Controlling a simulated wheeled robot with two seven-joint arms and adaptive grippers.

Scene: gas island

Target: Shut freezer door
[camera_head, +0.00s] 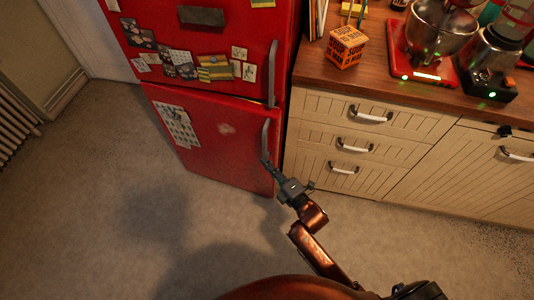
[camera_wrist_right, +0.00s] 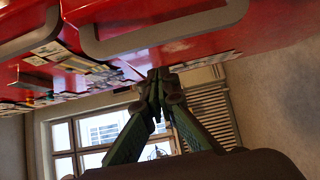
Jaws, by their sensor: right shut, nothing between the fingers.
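The red fridge has an upper door (camera_head: 215,70) and a lower freezer door (camera_head: 215,135). The freezer door looks closed or nearly closed against the body; I cannot tell whether it is fully flush. Its vertical handle (camera_head: 265,136) is at its right side. My right gripper (camera_head: 266,161) is shut and empty, with its fingertips at the lower end of that handle in the head view. In the right wrist view the shut fingertips (camera_wrist_right: 160,76) are close to the red door surface (camera_wrist_right: 190,55); contact is unclear. My left gripper is not in view.
Cream drawers (camera_head: 350,145) under a wooden counter (camera_head: 375,70) stand right of the fridge. A red mixer (camera_head: 425,60) and an orange box (camera_head: 346,50) are on the counter. A radiator (camera_head: 15,120) is at the far left. The floor (camera_head: 120,200) before the fridge is clear.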

